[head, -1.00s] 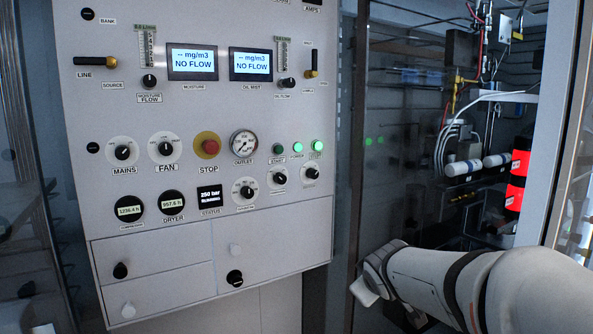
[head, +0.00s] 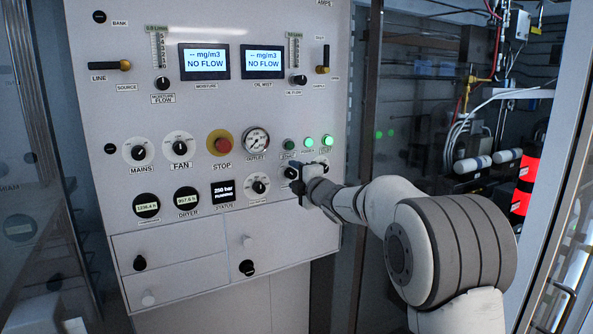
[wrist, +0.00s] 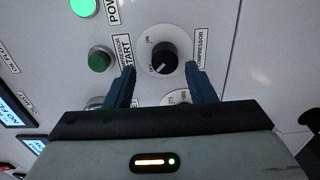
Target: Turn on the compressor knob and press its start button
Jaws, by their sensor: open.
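The compressor knob (wrist: 164,57) is black on a white round plate with ON and OFF marks. Its white pointer line is angled toward the OFF mark. In the head view the knob (head: 291,172) is partly covered by my gripper (head: 300,180). In the wrist view my gripper (wrist: 161,72) is open, with one dark finger on each side of the knob's lower part. I cannot tell whether the fingers touch it. The dark green start button (wrist: 100,59) is left of the knob in the wrist view. In the head view the start button (head: 289,144) is above the knob and unlit.
Two lit green lamps (head: 308,142) (head: 327,141) are right of the start button. The red stop button (head: 220,143), the outlet gauge (head: 257,140) and another dial (head: 258,187) are nearby. A glass-sided bay with pipes and a red cylinder (head: 526,184) is at right.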

